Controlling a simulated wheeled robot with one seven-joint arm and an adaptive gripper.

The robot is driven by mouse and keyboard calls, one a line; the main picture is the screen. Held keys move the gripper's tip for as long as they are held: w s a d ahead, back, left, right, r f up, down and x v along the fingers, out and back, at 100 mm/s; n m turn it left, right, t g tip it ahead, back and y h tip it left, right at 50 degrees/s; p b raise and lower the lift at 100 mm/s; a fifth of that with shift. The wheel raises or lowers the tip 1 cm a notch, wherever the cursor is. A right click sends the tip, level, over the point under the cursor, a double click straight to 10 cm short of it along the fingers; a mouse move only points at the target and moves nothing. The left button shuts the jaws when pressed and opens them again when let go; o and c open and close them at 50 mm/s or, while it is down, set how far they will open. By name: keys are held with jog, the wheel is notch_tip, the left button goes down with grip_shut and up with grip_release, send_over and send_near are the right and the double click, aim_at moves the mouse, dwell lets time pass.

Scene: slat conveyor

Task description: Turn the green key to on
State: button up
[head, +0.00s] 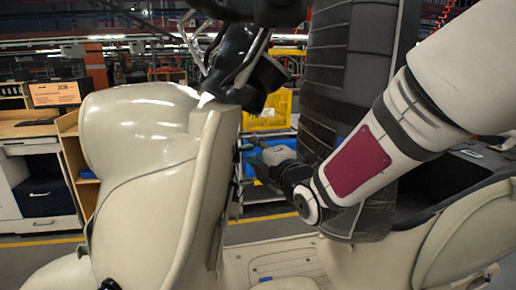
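A cream scooter body stands in the head view, with its front shield (205,185) turned edge-on to me. My arm comes in from the right, and my gripper (250,153) reaches the inner side of the shield, just below the dark handlebar column (240,65). The fingertips are small and dark and lie close to the shield's edge. Some dull green shows around the fingers, but I cannot tell whether it is the key or part of my gripper. The key's position and the finger opening cannot be made out.
The scooter's dark seat (350,75) stands upright behind my gripper, close to my forearm. A yellow crate (268,110) is in the background. A wooden desk (27,128) with drawers is at the left. The scooter's footboard (275,262) lies below my wrist.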

jog(key=shift+x, duration=1.45)
grip_shut()
